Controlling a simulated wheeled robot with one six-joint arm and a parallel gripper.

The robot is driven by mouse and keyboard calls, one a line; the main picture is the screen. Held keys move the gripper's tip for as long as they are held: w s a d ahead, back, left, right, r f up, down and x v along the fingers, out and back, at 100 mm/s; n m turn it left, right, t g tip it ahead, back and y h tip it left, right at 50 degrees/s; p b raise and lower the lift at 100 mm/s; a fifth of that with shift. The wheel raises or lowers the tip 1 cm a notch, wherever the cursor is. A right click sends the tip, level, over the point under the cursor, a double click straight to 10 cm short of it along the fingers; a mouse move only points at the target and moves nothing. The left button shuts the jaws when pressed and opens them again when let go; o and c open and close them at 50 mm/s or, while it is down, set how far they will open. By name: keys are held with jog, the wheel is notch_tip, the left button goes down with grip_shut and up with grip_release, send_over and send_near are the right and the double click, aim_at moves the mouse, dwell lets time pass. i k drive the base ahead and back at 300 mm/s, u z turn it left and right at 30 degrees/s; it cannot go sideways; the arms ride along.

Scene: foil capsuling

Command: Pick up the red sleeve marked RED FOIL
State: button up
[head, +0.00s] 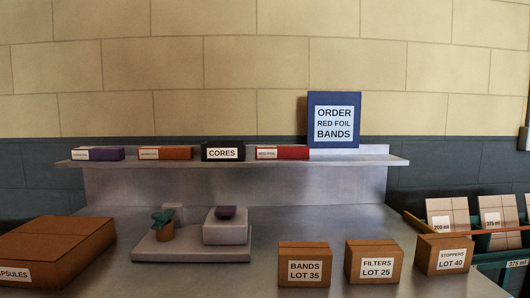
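The red sleeve (292,153) is a low red box on the metal shelf (235,162). A white label on its left front appears to read RED FOIL. It lies right of the black CORES box (222,144), below and left of the blue order sign (348,97), which reads ORDER RED FOIL BANDS. An orange-brown sleeve (177,152) and a purple sleeve (108,154) lie farther left; their labels are too small to read surely. My gripper is not in view.
Cartons marked BANDS (304,251), FILTERS (374,248) and STOPPERS (444,241) stand right. A large brown box (60,245) is left; a green crate (492,262) right.

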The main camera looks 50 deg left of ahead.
aim_at(262, 152)
jog(key=u, duration=0.5)
jog(key=i, duration=0.7)
jog(key=u, duration=0.7)
